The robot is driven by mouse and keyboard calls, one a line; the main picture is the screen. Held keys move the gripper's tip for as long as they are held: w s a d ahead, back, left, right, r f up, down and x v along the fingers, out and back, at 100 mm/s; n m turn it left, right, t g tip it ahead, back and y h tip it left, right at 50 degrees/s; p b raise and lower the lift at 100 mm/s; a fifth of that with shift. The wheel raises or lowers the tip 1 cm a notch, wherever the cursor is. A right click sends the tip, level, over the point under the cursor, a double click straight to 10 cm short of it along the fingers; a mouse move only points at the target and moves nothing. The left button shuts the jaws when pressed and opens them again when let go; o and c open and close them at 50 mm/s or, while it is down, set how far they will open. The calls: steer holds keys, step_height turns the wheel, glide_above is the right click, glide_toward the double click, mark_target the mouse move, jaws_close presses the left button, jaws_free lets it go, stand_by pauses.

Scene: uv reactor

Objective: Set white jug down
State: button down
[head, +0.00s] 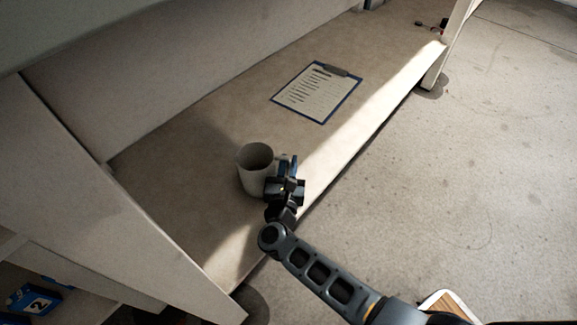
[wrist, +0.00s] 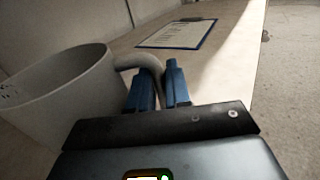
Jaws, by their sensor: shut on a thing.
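The white jug (head: 254,168) is upright at the near part of the bench, close to its front edge. Its open mouth faces up and looks empty. In the wrist view the jug (wrist: 58,100) fills the left side, and its handle (wrist: 140,64) reaches right to my gripper. My gripper (head: 288,163) is on the right side of the jug, with its blue fingers (wrist: 160,85) shut on the handle. The jug's base is partly hidden by my gripper, and I cannot tell whether it touches the bench top.
The bench top (head: 185,180) is bare around the jug. A clipboard with a sheet of paper (head: 316,92) lies farther back. Upright panels (head: 100,190) bound the bench at left and back. A blue box marked 2 (head: 35,300) sits on a lower shelf. Open floor (head: 470,160) is at right.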

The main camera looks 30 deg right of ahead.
steer(key=shift+r, duration=0.1)
steer(key=c, duration=1.5)
jaws_free()
steer(key=shift+f, duration=0.2)
steer(key=o, duration=0.4)
steer(key=shift+r, duration=0.1)
steer(key=shift+r, duration=0.15)
steer(key=p+v, duration=0.2)
steer(key=v, duration=1)
